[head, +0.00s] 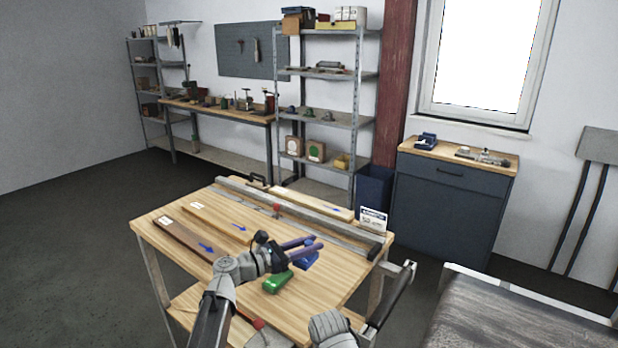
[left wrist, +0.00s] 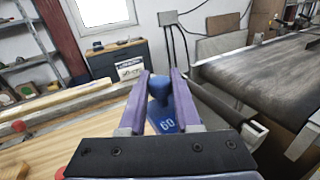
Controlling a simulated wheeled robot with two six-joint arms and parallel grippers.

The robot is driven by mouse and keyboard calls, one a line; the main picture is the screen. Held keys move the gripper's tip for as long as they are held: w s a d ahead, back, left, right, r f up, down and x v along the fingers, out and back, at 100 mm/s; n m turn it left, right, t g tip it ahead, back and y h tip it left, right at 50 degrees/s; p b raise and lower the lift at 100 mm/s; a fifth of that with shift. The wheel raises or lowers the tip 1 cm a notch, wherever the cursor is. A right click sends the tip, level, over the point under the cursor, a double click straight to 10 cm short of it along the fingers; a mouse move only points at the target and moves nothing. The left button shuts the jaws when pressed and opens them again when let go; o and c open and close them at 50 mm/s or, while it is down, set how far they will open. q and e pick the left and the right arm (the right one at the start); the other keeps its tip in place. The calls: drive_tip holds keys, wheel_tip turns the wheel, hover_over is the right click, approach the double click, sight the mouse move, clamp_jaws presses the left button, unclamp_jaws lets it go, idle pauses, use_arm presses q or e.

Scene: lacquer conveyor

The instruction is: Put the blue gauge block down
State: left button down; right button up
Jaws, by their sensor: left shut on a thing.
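The blue gauge block (head: 307,261) is at my left gripper (head: 317,244), over the right part of the wooden table (head: 345,265). In the left wrist view the block (left wrist: 163,116) is between the two purple fingers of the left gripper (left wrist: 161,72), which is shut on its knob. The block is marked 60. I cannot tell whether its underside touches the table. A green block (head: 278,282) lies on the table just left of and nearer than the blue one. My right gripper does not show.
Wooden strips with blue arrows (head: 189,239) lie on the left of the table. A long metal rail (head: 300,215) crosses its back, with a small sign (head: 373,219) at the right end. A dark conveyor belt (head: 510,316) stands to the right.

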sight(310, 241)
use_arm(q)
wheel_tip(310, 241, up, 4)
drive_tip(key=shift+f+p, duration=0.2)
drive_tip(key=shift+p, duration=1)
drive_tip(key=shift+f, duration=0.15)
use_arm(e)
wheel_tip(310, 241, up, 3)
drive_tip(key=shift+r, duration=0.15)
